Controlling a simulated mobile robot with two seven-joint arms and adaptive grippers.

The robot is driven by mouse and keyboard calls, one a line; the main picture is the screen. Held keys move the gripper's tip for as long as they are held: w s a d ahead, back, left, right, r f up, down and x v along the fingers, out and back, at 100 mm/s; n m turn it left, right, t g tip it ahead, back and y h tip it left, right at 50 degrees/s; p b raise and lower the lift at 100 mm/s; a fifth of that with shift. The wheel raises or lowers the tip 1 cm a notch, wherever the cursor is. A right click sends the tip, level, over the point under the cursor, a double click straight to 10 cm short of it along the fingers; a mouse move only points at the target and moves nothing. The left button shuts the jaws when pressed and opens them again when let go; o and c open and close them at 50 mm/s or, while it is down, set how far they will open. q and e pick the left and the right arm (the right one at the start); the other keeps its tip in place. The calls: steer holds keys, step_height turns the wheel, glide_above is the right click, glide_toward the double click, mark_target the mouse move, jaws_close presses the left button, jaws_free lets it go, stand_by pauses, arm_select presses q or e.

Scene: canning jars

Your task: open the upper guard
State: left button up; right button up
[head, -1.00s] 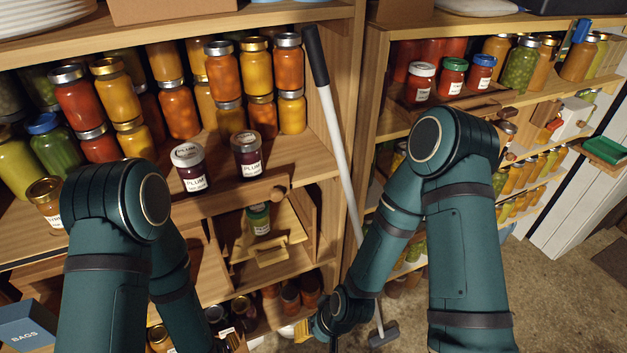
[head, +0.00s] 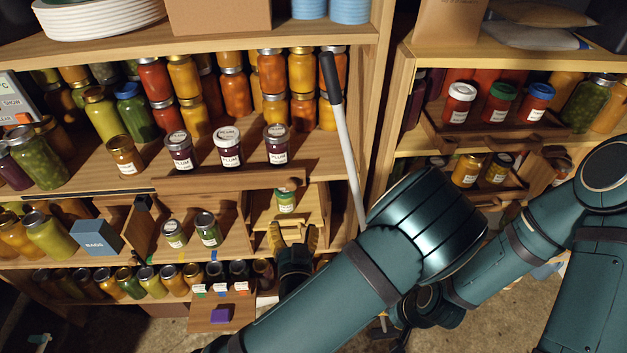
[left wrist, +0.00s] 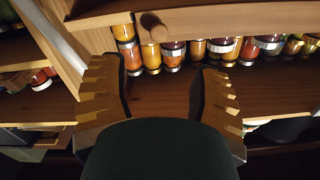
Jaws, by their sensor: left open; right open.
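The upper guard (head: 225,180) is a long wooden bar along the front of the jar shelf, below the plum jars. Its round knob (head: 290,184) is at its right end. It looks shut across the shelf front. In the left wrist view the bar (left wrist: 230,22) and its knob (left wrist: 154,28) show at the top, with jars behind. My left gripper (head: 292,232) is open and empty, below the knob and apart from it; its spread yellow fingers also show in the left wrist view (left wrist: 162,95).
Plum jars (head: 228,148) stand just behind the guard. A green-lidded jar (head: 286,201) sits in a compartment below it. A white pole (head: 345,145) leans on the shelf upright right of the knob. A blue box (head: 96,237) stands at the lower left.

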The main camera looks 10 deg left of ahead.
arm_select(q)
steer(key=b, duration=0.8)
glide_toward(291, 187)
steer(key=w, duration=0.2)
steer(key=p+x, duration=0.1)
steer(key=x, duration=0.8)
steer(key=shift+s+a, duration=0.1)
steer(key=shift+a, duration=0.1)
steer(key=shift+c, duration=0.2)
jaws_close()
